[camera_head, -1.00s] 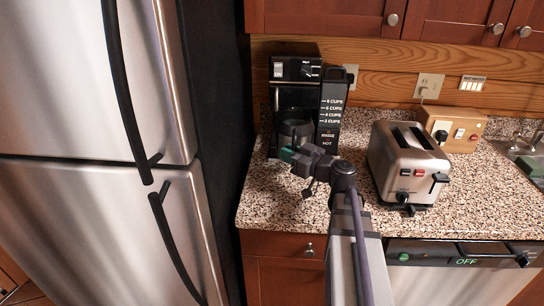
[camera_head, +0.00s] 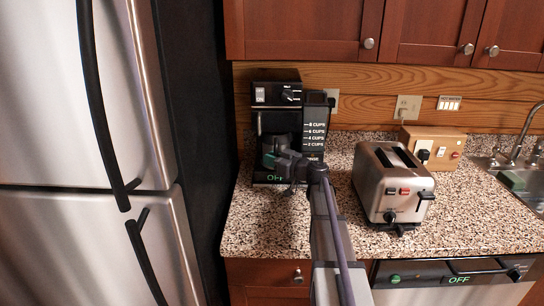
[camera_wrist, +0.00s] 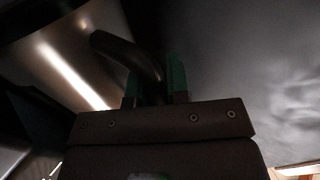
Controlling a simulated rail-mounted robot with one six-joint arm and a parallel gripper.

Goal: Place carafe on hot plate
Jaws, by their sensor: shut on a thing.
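The black coffee maker (camera_head: 277,90) stands at the back left of the counter. The dark glass carafe (camera_head: 268,143) is inside its bay, largely hidden by shadow and my arm. My gripper (camera_head: 271,160) is at the front of the carafe, its green fingertips shut on the handle. In the wrist view, the dark curved carafe handle (camera_wrist: 120,50) runs between the two green fingers (camera_wrist: 155,84). The hot plate at the bottom of the bay is mostly hidden. I cannot tell whether the carafe touches it.
A steel toaster (camera_head: 392,185) stands right of my arm, with a wooden switch box (camera_head: 433,146) behind it. A steel fridge (camera_head: 75,110) is on the left. Wall cabinets (camera_head: 300,30) hang above. The front-left counter (camera_head: 260,222) is clear.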

